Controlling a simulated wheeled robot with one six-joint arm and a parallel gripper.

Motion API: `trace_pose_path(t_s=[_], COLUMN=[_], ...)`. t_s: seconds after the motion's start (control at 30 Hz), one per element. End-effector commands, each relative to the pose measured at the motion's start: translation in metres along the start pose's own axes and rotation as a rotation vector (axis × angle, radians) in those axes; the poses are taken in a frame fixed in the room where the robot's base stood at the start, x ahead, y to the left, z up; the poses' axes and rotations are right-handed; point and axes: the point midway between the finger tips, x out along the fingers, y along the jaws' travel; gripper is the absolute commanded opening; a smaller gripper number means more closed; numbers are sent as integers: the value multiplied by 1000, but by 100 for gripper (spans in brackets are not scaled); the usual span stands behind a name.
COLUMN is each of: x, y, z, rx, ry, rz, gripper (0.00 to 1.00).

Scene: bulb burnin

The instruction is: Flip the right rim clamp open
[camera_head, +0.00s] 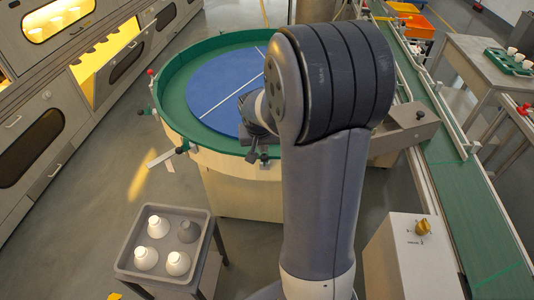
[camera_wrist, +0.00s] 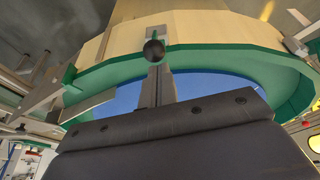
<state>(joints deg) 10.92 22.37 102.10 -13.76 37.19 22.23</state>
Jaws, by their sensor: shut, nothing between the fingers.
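The round table's green rim (camera_head: 190,135) surrounds a blue disc (camera_head: 225,85) in the head view. A dark clamp (camera_head: 263,158) sits at the near rim beside my gripper (camera_head: 257,135), partly hidden by my arm. In the wrist view, a black ball knob (camera_wrist: 154,50) stands at the rim, just ahead of my gripper (camera_wrist: 160,70). The slim metal fingers are together and empty. I cannot tell whether they touch the knob. Another clamp (camera_head: 162,158), with a pale flat lever, sticks outward from the rim farther left.
A green conveyor (camera_head: 470,215) runs along the right.

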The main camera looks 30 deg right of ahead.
Motion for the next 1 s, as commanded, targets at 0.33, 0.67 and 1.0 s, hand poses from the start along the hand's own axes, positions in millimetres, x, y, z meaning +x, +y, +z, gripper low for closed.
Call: trace_pose_path(t_s=[0.33,0.67,1.0], x=[7,7,8], y=[-5,-6,-8], z=[11,22,34], rx=[3,7,12], ry=[162,303,447], rz=[17,35,52], gripper=[0,0,0])
